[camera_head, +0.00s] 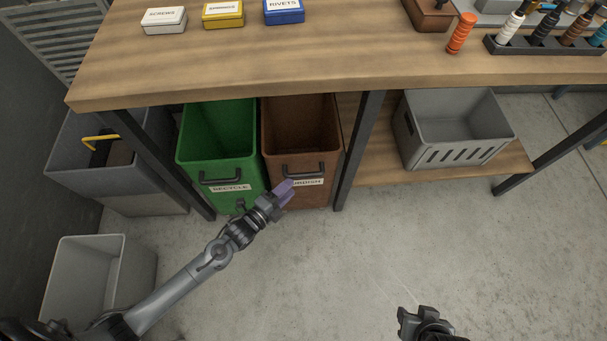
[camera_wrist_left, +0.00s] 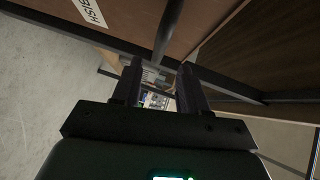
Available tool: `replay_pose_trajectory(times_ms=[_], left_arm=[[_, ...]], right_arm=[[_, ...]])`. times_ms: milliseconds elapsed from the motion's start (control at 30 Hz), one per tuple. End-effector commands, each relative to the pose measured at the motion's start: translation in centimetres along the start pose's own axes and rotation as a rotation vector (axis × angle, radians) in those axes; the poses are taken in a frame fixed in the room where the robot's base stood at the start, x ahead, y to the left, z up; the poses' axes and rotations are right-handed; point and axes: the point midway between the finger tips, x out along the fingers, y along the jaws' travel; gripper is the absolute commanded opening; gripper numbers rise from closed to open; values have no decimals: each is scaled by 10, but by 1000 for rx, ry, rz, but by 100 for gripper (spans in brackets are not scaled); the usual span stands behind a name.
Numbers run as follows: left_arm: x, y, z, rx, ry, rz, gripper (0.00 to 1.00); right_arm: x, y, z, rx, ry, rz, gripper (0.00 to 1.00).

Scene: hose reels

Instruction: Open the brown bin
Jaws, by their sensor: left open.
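The brown bin (camera_head: 300,132) stands under the workbench, its open top showing. It has a dark bar handle (camera_head: 304,168) on its front and a label, partly covered by my gripper. My left gripper (camera_head: 286,190) is at the bin's lower front, by the label and just below the handle in the head view. In the left wrist view, its two fingers (camera_wrist_left: 161,85) are apart with nothing held. A dark bar, apparently the handle (camera_wrist_left: 168,30), shows ahead between them; contact cannot be told. My right gripper (camera_head: 424,320) is at the bottom edge, away from the bin.
A green recycle bin (camera_head: 218,135) stands directly left of the brown bin. A dark table leg (camera_head: 357,150) is close on its right. A grey crate (camera_head: 455,130) sits on the low shelf. Grey bins stand at left. The floor (camera_head: 400,235) in front is clear.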

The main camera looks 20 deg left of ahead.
Motion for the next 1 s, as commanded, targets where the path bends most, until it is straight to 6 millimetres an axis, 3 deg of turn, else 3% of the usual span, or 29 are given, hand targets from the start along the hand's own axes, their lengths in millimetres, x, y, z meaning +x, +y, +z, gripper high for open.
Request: replay_pose_trajectory(times_ms=[200,500,967,1000], left_arm=[[39,4,0,-2,0,-4,43],[74,2,0,-3,0,-2,43],[82,0,-1,-2,0,1,43],[82,0,-1,-2,0,1,37]], right_arm=[[24,-2,8,3,-1,-3,43],[40,-2,13,3,-2,-2,43],[42,0,14,-7,-2,5,43],[42,0,14,-7,-2,5,43]])
